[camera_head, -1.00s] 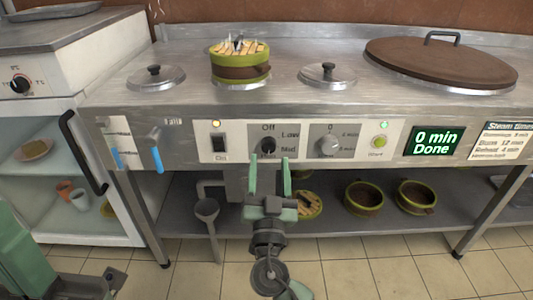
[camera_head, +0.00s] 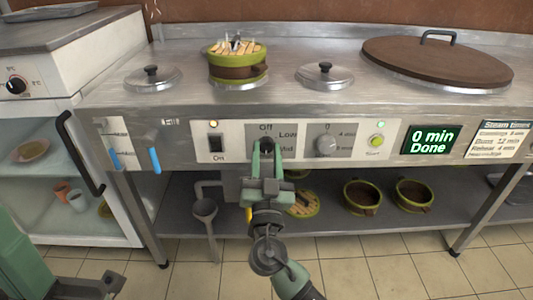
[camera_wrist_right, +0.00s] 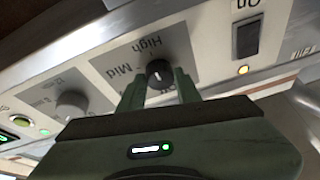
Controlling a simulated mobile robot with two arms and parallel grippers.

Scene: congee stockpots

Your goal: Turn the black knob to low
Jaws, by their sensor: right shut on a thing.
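The black knob (camera_head: 267,143) is on the front panel of the steel counter, on a grey plate with Off, Low and Mid labels beside it. My right gripper (camera_head: 267,149) is at the panel, its two green fingers shut on the knob from either side. In the right wrist view the knob (camera_wrist_right: 158,71) shows between the fingertips, with High and Mid printed near it and a short white mark on its face. The fingers cover part of the plate. Of my left arm only a part shows at the lower left; its fingers are out of view.
A switch (camera_head: 216,143) is left of the knob, and a grey knob (camera_head: 326,145) and green button (camera_head: 376,140) are right of it. The display (camera_head: 431,140) reads "0 min Done". Pots (camera_head: 361,196) stand on the lower shelf (camera_head: 330,220).

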